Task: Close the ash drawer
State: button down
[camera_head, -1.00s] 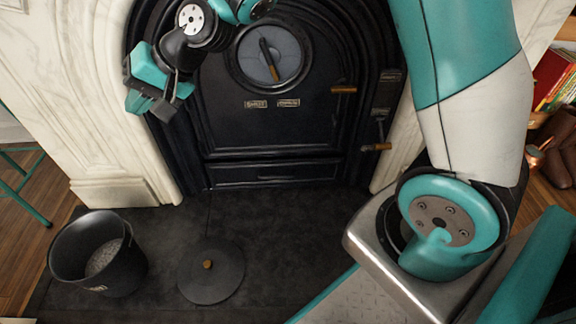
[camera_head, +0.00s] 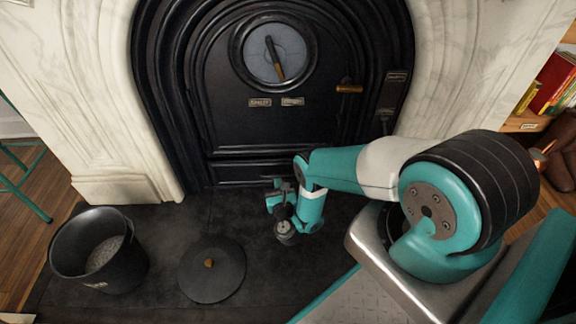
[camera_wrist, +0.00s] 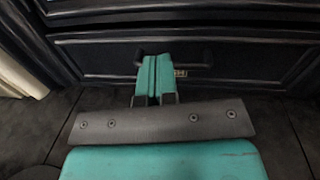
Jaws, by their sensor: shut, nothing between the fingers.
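The ash drawer (camera_head: 236,174) is the low dark panel at the bottom of the black fireplace front. Its right part is hidden behind my arm in the head view. In the wrist view, the drawer front (camera_wrist: 105,62) spans the upper part, with a dark handle (camera_wrist: 205,56) and a small label beside my fingers. I cannot tell how far out the drawer stands. My gripper (camera_head: 280,186) is low in front of the drawer. In the wrist view, my gripper (camera_wrist: 153,62) is shut and empty, its fingers overlapping the drawer front near the handle; contact is unclear.
A black ash bucket (camera_head: 75,245) stands at the left on the dark hearth. A round lid (camera_head: 212,275) with a wooden knob lies beside it. The stove door (camera_head: 225,125) above has a round dial and a wooden-gripped latch (camera_head: 349,89). White marble (camera_head: 110,120) flanks the opening.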

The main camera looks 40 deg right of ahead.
jog(key=s+d+f+m+g+h, duration=0.1)
jog(key=s+d+f+m+h, duration=0.1)
jog(key=s+f, duration=0.15)
jog(key=b, duration=1.6)
send_near(288, 160)
jog(key=w+d+b, duration=0.1)
jog(key=b, duration=0.2)
jog(key=w+d+b, duration=0.1)
jog(key=w+b, duration=0.1)
jog(key=b, duration=0.1)
jog(key=shift+f+m+b, duration=0.3)
jog(key=shift+f+b, duration=0.1)
jog(key=b+x, duration=0.3)
jog(key=shift+w+d+r, duration=0.1)
jog(key=shift+w+r, duration=0.05)
jog(key=shift+r, duration=0.05)
jog(key=shift+w+d+r, duration=0.15)
jog(key=shift+w, duration=0.1)
